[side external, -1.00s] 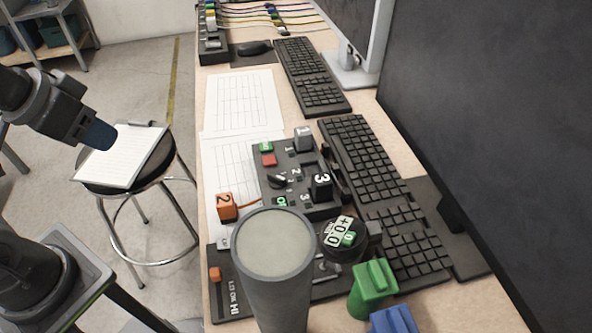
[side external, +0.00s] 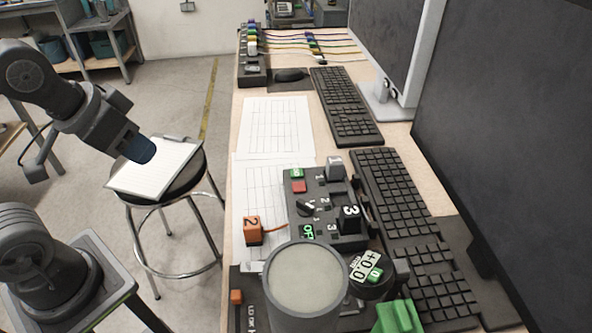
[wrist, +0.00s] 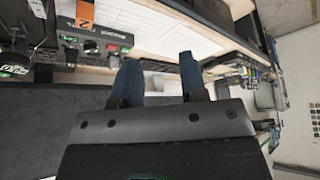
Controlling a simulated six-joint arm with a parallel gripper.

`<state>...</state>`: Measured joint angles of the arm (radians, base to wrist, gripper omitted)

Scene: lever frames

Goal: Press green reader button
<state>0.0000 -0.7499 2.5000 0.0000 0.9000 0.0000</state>
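The round black reader (side external: 352,284) has a pale display reading about +0.0. A small green button (side external: 375,274) marked 0 sits on it, near the front of the bench. My gripper (side external: 138,149), with blue fingertips, is in the air left of the bench, over the stool in the picture, well away from the reader and touching nothing. In the wrist view its two blue fingers (wrist: 160,78) stand apart with nothing between them. A dark round device with green marks, perhaps the reader, shows at the left edge there (wrist: 14,58).
A control box (side external: 322,208) with green and red buttons stands behind the reader. A wide grey cylinder (side external: 305,278) stands in front and partly hides the reader. An orange block marked 2 (side external: 253,231), keyboards (side external: 385,190) and a green block (side external: 397,317) surround it. Paper sheets (side external: 275,128) lie flat behind.

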